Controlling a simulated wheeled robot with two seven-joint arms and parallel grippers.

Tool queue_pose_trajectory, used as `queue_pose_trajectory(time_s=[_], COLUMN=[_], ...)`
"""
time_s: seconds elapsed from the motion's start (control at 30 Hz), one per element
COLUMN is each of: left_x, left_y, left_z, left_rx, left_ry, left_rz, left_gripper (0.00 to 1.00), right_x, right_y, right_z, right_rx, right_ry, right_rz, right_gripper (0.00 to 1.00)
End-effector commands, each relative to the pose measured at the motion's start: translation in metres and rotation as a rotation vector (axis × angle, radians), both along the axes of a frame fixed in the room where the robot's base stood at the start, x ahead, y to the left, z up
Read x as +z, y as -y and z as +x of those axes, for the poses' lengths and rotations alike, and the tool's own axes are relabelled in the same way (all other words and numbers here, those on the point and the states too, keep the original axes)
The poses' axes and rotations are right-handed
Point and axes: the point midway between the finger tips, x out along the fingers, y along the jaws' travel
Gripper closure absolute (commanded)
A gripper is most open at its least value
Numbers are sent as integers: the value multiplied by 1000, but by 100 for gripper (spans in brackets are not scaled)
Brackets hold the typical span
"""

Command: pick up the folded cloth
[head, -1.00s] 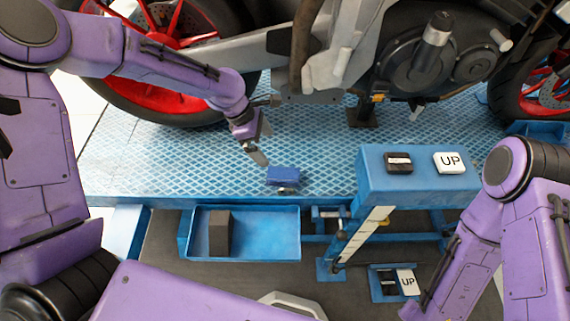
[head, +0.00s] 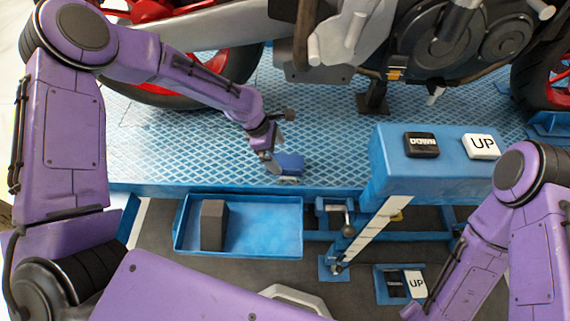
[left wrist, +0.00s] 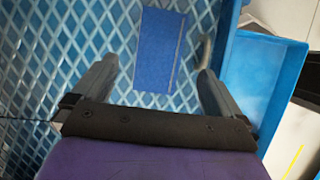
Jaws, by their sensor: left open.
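The folded cloth (head: 291,162) is a small dark blue rectangle lying on the blue diamond-patterned lift platform (head: 200,150), near its front edge. My left gripper (head: 272,164) is open at the left side of the cloth in the head view. In the left wrist view the cloth (left wrist: 160,48) shows ahead of and between the two spread fingers (left wrist: 156,68), with room on both sides. No finger visibly grips it. My right arm is at the right, but its gripper is out of the picture.
A small grey metal piece (left wrist: 205,47) lies beside the cloth. A blue tray (head: 270,228) with a dark block (head: 213,225) hangs below the platform edge. A blue control box with DOWN (head: 421,145) and UP (head: 481,147) buttons stands right. The motorcycle (head: 470,40) is behind.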

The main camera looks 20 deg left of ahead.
Motion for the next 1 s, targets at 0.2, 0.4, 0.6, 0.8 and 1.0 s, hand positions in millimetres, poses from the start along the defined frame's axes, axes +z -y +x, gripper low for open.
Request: queue_pose_trajectory(time_s=[0.2, 0.4, 0.6, 0.8, 1.0], left_x=[-35, -42, -42, -42, -40], left_y=[16, 20, 20, 20, 20], left_z=[1, 3, 3, 3, 3], left_rx=[-1, -1, -1, -1, -1], left_ry=[-4, -1, -1, -1, -1], left_rz=[0, 0, 1, 1, 1], left_gripper=[0, 0, 33, 58, 58], right_x=[8, 7, 7, 7, 7], right_y=[0, 0, 0, 0, 0], right_z=[0, 0, 0, 0, 0], right_rx=[0, 0, 0, 0, 0], right_ry=[0, 0, 0, 0, 0], right_rz=[0, 0, 0, 0, 0], right_gripper=[57, 57, 57, 57, 57])
